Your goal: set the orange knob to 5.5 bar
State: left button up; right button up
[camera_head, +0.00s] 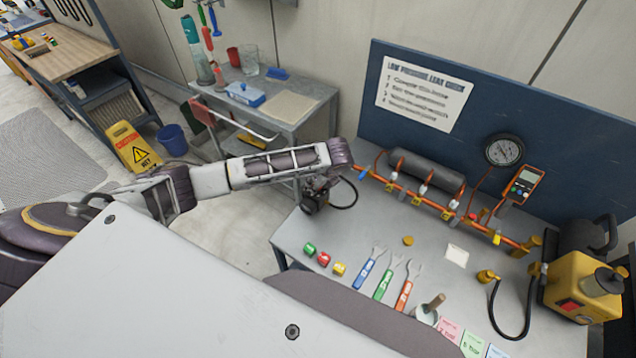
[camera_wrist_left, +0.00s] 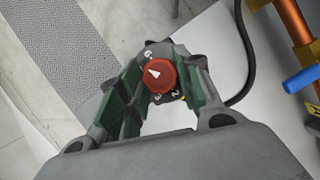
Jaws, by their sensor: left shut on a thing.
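The orange-red knob (camera_wrist_left: 158,76) sits on a dark numbered dial in the left wrist view. Its white pointer aims up and slightly left, near a mark that looks like a 6. Marks like 2 and 3 show at the lower edge. My left gripper (camera_wrist_left: 161,82) has its green-padded fingers on either side of the knob and is shut on it. In the head view, my left gripper (camera_head: 318,190) is over the regulator at the bench's left end and mostly hides it. The round gauge (camera_head: 503,150) is too small to read. My right gripper is not in view.
The grey bench (camera_head: 330,235) holds an orange pipe manifold (camera_head: 425,200), several coloured wrenches and caps, and a yellow pump (camera_head: 580,290) at right. A black hose (camera_wrist_left: 246,55) curves close beside the knob.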

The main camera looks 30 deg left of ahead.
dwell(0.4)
pick_arm(q)
jog(key=o, duration=1)
jog(key=shift+v, duration=5.95)
jog(key=shift+s, duration=0.1)
